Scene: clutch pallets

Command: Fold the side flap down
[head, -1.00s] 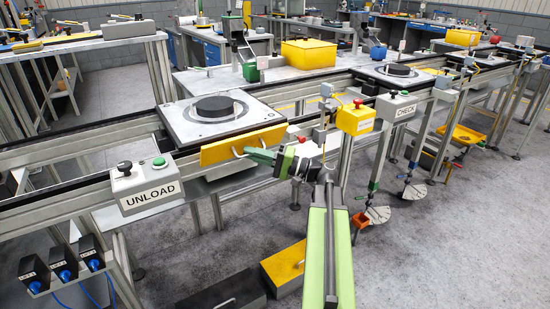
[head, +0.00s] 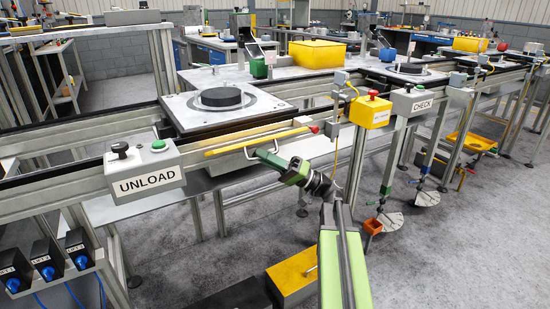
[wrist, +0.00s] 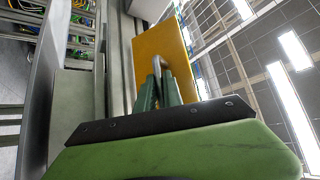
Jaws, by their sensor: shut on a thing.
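The side flap (head: 258,138) is a yellow panel on the front side of the conveyor, below the pallet plate (head: 225,108). In the head view it shows nearly edge-on, as a thin strip. In the wrist view its broad yellow face (wrist: 160,55) stands just beyond my fingers. My gripper (head: 260,154) is at the flap's front, its green fingers (wrist: 158,90) shut on the flap's grey bar handle (wrist: 157,72). The fingers hide part of the handle. A round black disc (head: 221,97) lies on the pallet plate.
The UNLOAD control box (head: 145,170) stands left of the flap on the front rail. A yellow button box (head: 369,112) and the CHECK box (head: 415,104) are to the right. Yellow and black blocks (head: 290,278) lie on the floor below. Open floor lies in front.

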